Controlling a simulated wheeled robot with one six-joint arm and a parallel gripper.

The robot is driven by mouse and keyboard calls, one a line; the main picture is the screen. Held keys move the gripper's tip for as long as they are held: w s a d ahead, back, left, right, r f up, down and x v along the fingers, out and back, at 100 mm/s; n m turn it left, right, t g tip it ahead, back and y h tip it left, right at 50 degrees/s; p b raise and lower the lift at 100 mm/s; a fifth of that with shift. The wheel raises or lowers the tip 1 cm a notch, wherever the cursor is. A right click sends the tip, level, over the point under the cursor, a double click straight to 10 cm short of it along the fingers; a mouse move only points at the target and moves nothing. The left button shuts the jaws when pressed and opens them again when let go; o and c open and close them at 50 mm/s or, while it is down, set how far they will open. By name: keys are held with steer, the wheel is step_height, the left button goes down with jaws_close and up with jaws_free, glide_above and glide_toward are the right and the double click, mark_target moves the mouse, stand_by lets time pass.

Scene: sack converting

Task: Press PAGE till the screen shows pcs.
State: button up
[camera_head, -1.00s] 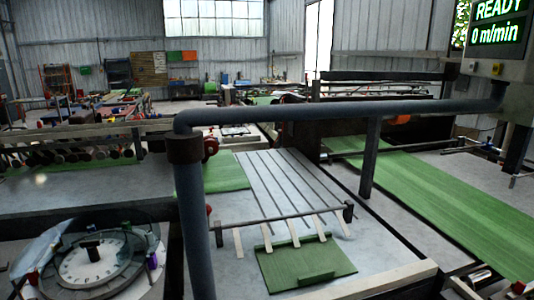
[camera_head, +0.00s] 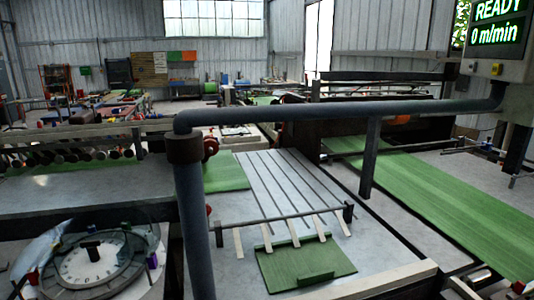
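The screen (camera_head: 498,22) is at the top right edge of the head view, partly cut off. It shows green text, "READY" and "0 m/min", on a dark ground. No label reading PAGE can be made out. My gripper is not in view.
A grey-blue pipe (camera_head: 340,110) runs across the view to the housing, with an upright post (camera_head: 194,230) in front. A green sack (camera_head: 305,265) lies on the grey table. A green web (camera_head: 450,195) runs at right. A round dial (camera_head: 90,262) is at lower left.

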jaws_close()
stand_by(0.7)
